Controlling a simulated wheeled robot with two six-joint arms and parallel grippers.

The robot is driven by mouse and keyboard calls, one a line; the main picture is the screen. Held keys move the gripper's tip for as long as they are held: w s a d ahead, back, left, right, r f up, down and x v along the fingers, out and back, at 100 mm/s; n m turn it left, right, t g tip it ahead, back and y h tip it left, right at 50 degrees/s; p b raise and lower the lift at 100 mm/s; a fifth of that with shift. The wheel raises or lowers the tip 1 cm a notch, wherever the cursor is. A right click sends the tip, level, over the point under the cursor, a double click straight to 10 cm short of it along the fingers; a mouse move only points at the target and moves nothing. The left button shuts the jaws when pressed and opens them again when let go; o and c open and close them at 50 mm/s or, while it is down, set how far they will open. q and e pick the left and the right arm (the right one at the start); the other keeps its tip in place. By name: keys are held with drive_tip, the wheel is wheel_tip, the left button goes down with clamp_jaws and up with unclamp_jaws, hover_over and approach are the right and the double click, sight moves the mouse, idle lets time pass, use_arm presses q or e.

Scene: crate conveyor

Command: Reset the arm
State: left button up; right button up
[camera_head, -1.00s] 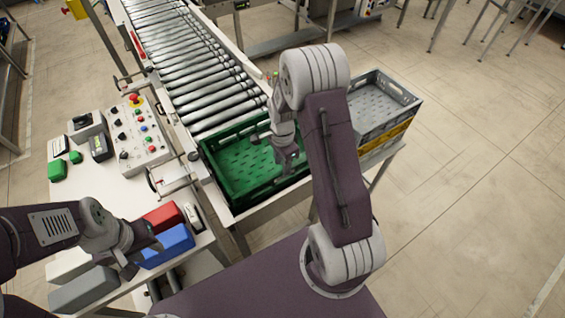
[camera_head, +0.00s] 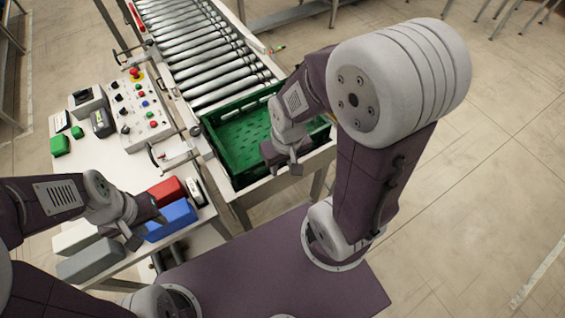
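My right arm is folded up at the right, its elbow large and close to the camera. My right gripper (camera_head: 282,163) points down over the near right part of the green crate (camera_head: 222,172); I cannot tell how far its fingers are apart. No object shows in it. My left gripper (camera_head: 142,228) is low at the left, beside the blue box (camera_head: 170,221) and the grey box (camera_head: 90,262). Its fingers are small and dark, and their opening is unclear. The green crate looks empty and sits at the near end of the roller conveyor (camera_head: 205,50).
A white table (camera_head: 110,190) at the left bears a control panel (camera_head: 140,112) with a red button, a red box (camera_head: 167,191) and small green blocks (camera_head: 60,145).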

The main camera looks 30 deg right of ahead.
wheel_tip(320, 180, down, 10)
drive_tip(key=b, duration=0.9)
drive_tip(key=shift+w+r+b, duration=0.15)
drive_tip(key=shift+b, duration=0.15)
